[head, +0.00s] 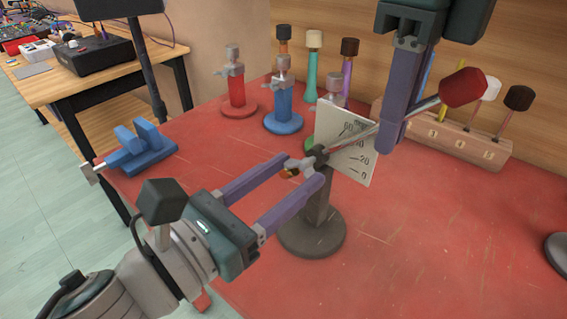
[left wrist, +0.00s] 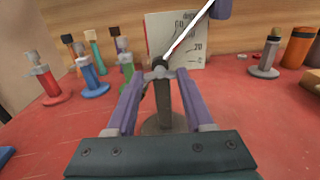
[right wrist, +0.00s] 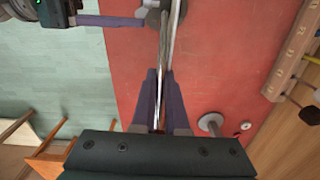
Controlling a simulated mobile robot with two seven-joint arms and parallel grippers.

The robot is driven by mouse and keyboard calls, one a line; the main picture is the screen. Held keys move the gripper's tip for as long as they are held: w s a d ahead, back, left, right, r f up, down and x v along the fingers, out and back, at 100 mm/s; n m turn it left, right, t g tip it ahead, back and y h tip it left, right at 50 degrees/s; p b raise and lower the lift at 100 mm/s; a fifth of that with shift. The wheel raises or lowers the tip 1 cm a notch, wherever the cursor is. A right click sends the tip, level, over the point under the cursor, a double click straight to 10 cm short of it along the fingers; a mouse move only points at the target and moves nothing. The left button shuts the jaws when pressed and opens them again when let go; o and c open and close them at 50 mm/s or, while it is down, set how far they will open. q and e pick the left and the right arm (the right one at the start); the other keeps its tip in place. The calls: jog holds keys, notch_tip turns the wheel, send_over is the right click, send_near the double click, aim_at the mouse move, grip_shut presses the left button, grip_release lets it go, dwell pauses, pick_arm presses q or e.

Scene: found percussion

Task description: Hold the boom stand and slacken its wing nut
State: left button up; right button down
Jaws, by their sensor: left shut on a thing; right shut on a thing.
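The boom stand has a round dark base (head: 312,238) and a short post on the red table. Its thin metal boom (head: 425,106) slants up to the right from the clamp at the post's top and ends in a red head (head: 462,87). My left gripper (head: 304,168) is shut on the grey wing nut (left wrist: 158,74) at the clamp; its fingers lie on either side of it. My right gripper (head: 388,140) comes down from above and is shut on the boom, which also shows between its fingers in the right wrist view (right wrist: 162,75).
A white scale card (head: 359,165) stands just behind the clamp. Red (head: 236,92) and blue (head: 284,107) stands are at the back left. A blue clamp-like tool (head: 138,150) lies at the left edge. A wooden mallet rack (head: 450,135) is at the back right.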

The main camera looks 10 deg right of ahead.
pick_arm(q)
grip_shut()
jog(key=n, duration=0.6)
jog(key=shift+n, duration=0.4)
jog(key=n, duration=0.6)
dwell(0.4)
jog(key=o, duration=0.8)
grip_release()
